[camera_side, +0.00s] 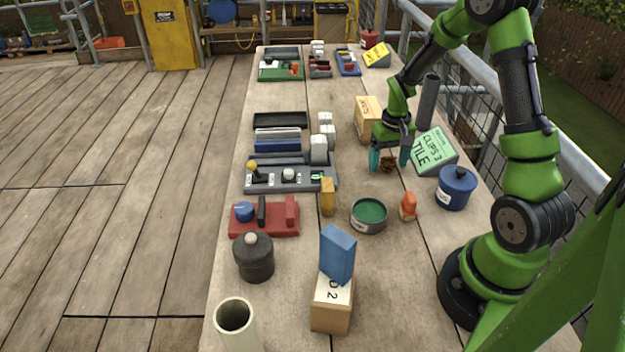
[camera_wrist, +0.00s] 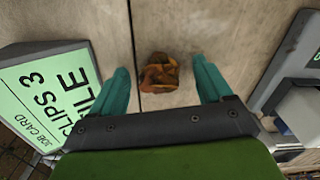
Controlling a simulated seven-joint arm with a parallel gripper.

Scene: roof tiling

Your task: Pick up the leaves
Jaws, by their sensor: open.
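The leaves (camera_side: 389,164) are a small brown and orange clump lying on the wooden bench. They also show in the wrist view (camera_wrist: 160,73), upper middle, ahead of and between my fingers. My gripper (camera_side: 390,166) has two teal fingers, spread apart with nothing held. In the side view the fingers stand to the left and right of the leaves. In the wrist view the fingertips (camera_wrist: 158,65) flank the clump with bare wood on both sides of it. I cannot tell how far the fingertips are above the bench.
A green job card on a stand (camera_side: 435,150) is close to the right of my gripper. A wooden box (camera_side: 369,117) stands behind it. A grey machine with levers (camera_side: 290,178) is to the left. A blue pot (camera_side: 456,188), an orange item (camera_side: 408,206) and a green-filled tin (camera_side: 369,214) stand nearer.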

